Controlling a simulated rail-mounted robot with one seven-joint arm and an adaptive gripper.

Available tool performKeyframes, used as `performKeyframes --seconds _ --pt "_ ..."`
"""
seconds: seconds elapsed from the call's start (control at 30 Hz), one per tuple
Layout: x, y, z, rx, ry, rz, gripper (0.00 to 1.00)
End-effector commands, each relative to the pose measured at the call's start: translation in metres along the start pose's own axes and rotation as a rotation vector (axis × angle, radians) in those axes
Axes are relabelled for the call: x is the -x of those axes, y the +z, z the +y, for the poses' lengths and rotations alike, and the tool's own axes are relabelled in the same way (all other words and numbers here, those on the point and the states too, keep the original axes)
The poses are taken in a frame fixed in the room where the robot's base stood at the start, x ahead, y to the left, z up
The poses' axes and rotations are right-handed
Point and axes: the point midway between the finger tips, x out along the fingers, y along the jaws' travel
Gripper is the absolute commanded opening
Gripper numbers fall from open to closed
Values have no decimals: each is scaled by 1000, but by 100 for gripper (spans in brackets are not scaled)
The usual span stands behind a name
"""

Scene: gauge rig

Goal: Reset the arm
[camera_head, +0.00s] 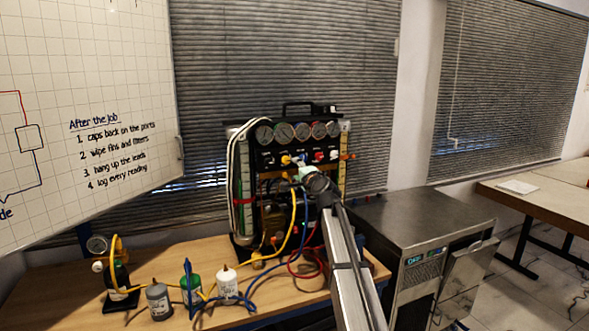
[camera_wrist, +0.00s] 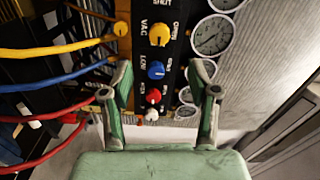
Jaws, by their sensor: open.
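My arm reaches from the lower right up to the gauge panel (camera_head: 293,155) in the head view, and its end covers part of the panel's lower front. My gripper (camera_wrist: 162,72) shows in the wrist view with its two pale green fingers spread wide and nothing between them. Beyond the fingers lies the panel face with a yellow knob (camera_wrist: 159,35), a blue knob (camera_wrist: 156,71), a red knob (camera_wrist: 153,97) and a white knob (camera_wrist: 152,115). I cannot tell how far the fingertips are from the panel.
Yellow, blue and red hoses (camera_wrist: 40,122) run at the panel's left in the wrist view. Bottles (camera_head: 158,299) stand on the wooden bench (camera_head: 65,290). A metal cabinet (camera_head: 420,222) stands right of my arm. A whiteboard (camera_head: 85,90) hangs at left.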

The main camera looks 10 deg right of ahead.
Motion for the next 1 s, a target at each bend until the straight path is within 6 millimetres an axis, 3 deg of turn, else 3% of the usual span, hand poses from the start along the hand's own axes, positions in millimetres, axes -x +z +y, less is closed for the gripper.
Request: performKeyframes --seconds 0.33,0.47,0.57,0.77,1.0 --pt "0 1 0 15 1 -3 60" --pt "6 15 16 141 64 -67 60" --pt "27 35 58 287 163 -140 60" --pt "66 71 183 457 369 -283 60" --pt "134 113 329 588 600 -470 60"
